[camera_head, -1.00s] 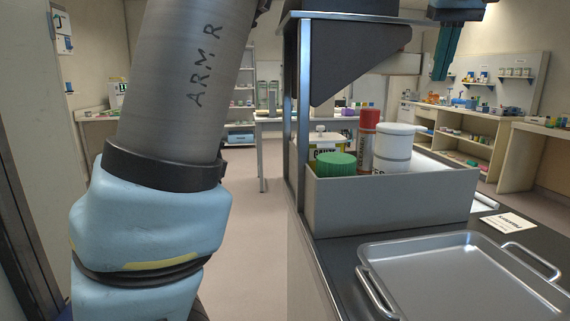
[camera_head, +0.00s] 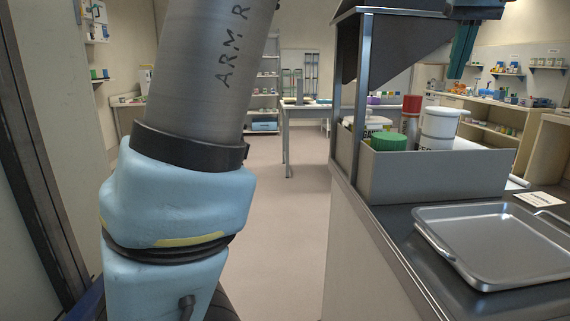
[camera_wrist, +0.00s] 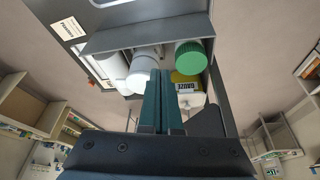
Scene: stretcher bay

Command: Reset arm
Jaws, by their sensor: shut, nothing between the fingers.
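My arm with the "ARM R" marking (camera_head: 215,75) and its light blue joint (camera_head: 172,205) fill the left part of the head view. My gripper shows only partly at the top right of the head view, as teal fingers (camera_head: 463,48) beside the dark shelf unit. In the wrist view, the two teal fingers (camera_wrist: 161,100) lie side by side, shut and empty. The wrist picture appears upside down.
A grey bin (camera_head: 430,176) holds the containers, among them a red-capped one (camera_head: 412,104). A metal tray (camera_head: 490,240) lies on the dark counter in front. Clear floor (camera_head: 285,230) runs between my arm and the counter. Shelves and benches stand behind.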

